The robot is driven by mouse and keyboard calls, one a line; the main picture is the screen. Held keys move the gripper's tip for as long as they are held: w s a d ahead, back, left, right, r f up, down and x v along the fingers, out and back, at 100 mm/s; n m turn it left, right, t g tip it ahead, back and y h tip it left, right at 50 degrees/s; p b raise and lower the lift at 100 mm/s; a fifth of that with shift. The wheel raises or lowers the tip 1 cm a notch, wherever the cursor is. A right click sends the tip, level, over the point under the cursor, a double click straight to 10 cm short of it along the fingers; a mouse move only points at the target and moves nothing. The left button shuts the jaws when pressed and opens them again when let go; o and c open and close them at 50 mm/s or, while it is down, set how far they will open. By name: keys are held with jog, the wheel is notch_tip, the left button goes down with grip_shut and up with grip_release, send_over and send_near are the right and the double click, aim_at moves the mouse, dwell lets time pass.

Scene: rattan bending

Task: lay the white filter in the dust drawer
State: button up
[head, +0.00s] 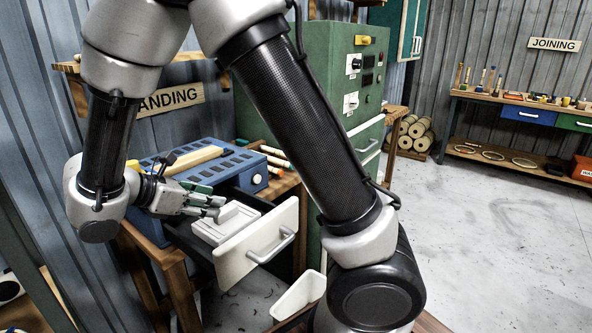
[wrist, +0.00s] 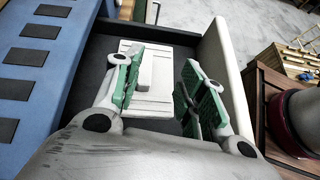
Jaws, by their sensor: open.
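The dust drawer (head: 254,250) is pulled out below the blue slotted sanding box, with a cream front panel and a bar handle. Its dark inside shows in the wrist view (wrist: 96,52). The white filter (head: 230,224) is a flat, ribbed block with a raised bar along its middle. It is within the drawer walls, behind the front panel; in the wrist view (wrist: 152,101) it looks flat, but I cannot tell if it rests fully on the floor. My gripper (head: 212,204) is open just above the filter, its green-padded fingers (wrist: 163,68) apart; the left finger covers part of it.
The blue sanding box (head: 205,160) with dark slots stands directly beside the drawer. A green cabinet (head: 350,60) with knobs is behind. A white bin (head: 299,294) is below the drawer front. Open floor (head: 480,230) lies to the right.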

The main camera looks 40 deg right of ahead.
jog(key=s+d+r+m+g+y, duration=0.1)
jog(key=s+d+r+m+y, duration=0.3)
jog(key=d, duration=0.3)
jog(key=s+d+r+m+g+y, duration=0.2)
jog(key=s+d+r+m+y, duration=0.15)
jog(key=d+m, duration=0.4)
jog(key=s+d+r+m+t+y, duration=0.2)
jog(key=s+m, duration=0.2)
jog(key=s, duration=0.1)
jog(key=s+d+r+m+t+y, duration=0.1)
jog(key=s+d+r+m+t, duration=0.1)
jog(key=s+m, duration=0.2)
jog(key=shift+s+t+y, duration=0.35)
jog(key=shift+s+t, duration=0.05)
jog(key=shift+s, duration=0.3)
jog(key=shift+r, duration=0.1)
